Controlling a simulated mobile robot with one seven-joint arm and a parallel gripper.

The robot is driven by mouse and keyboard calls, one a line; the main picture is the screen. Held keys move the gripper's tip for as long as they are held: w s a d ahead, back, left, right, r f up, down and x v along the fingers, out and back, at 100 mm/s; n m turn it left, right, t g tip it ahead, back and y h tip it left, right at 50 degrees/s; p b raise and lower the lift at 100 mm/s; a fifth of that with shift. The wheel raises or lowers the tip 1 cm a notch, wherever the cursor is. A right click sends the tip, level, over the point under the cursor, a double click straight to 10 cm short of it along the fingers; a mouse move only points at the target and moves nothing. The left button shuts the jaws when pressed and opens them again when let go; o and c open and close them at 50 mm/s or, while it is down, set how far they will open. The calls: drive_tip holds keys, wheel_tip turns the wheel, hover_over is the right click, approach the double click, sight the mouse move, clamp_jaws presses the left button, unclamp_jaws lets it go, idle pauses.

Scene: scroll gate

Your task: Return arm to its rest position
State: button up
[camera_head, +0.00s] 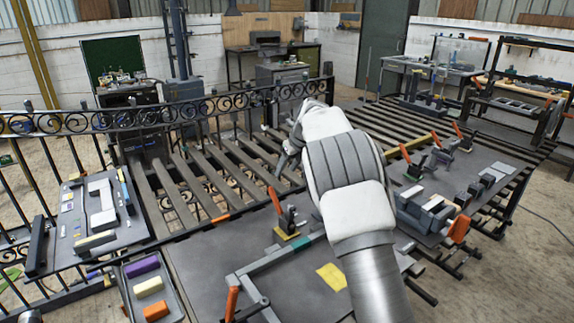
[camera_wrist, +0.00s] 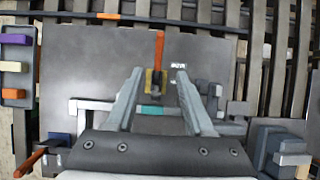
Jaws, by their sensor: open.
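My arm reaches up from the bottom of the head view, over the grey work table (camera_head: 205,270). My gripper (camera_head: 288,152) is at its far end, partly hidden behind my own wrist. In the wrist view my gripper (camera_wrist: 155,80) has its two fingers wide apart with nothing held between them. An orange-handled clamp with a yellow base (camera_wrist: 157,75) shows between and beyond the fingertips. It stands upright on the table in the head view (camera_head: 287,222), and no contact with my gripper is visible.
A black scroll gate section (camera_head: 160,117) stands behind the slatted table (camera_head: 225,165). A tray (camera_head: 128,298) of coloured blocks is at the lower left. A teal-marked bar frame (camera_head: 283,253) and a yellow sheet (camera_head: 332,277) lie near my arm. More orange-handled clamps (camera_head: 412,165) stand on the right.

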drive_tip(key=s+d+r+n, duration=0.4)
drive_tip(key=s+r+n, duration=0.25)
drive_tip(key=s, duration=0.35)
drive_tip(key=s+d+r+n, duration=0.55)
drive_tip(key=s+r, duration=0.25)
drive_tip(key=s, duration=0.3)
drive_tip(key=s+d+f+n+h, duration=0.1)
drive_tip(key=s+f+n, duration=0.1)
drive_tip(key=s+n, duration=0.6)
drive_tip(key=s+d+f+n+h, duration=0.2)
drive_tip(key=s+n, duration=0.7)
drive_tip(key=s, duration=1)
drive_tip(key=shift+s+d+f+t, duration=0.15)
drive_tip(key=shift+s+f+t, duration=0.25)
drive_tip(key=shift+f, duration=0.3)
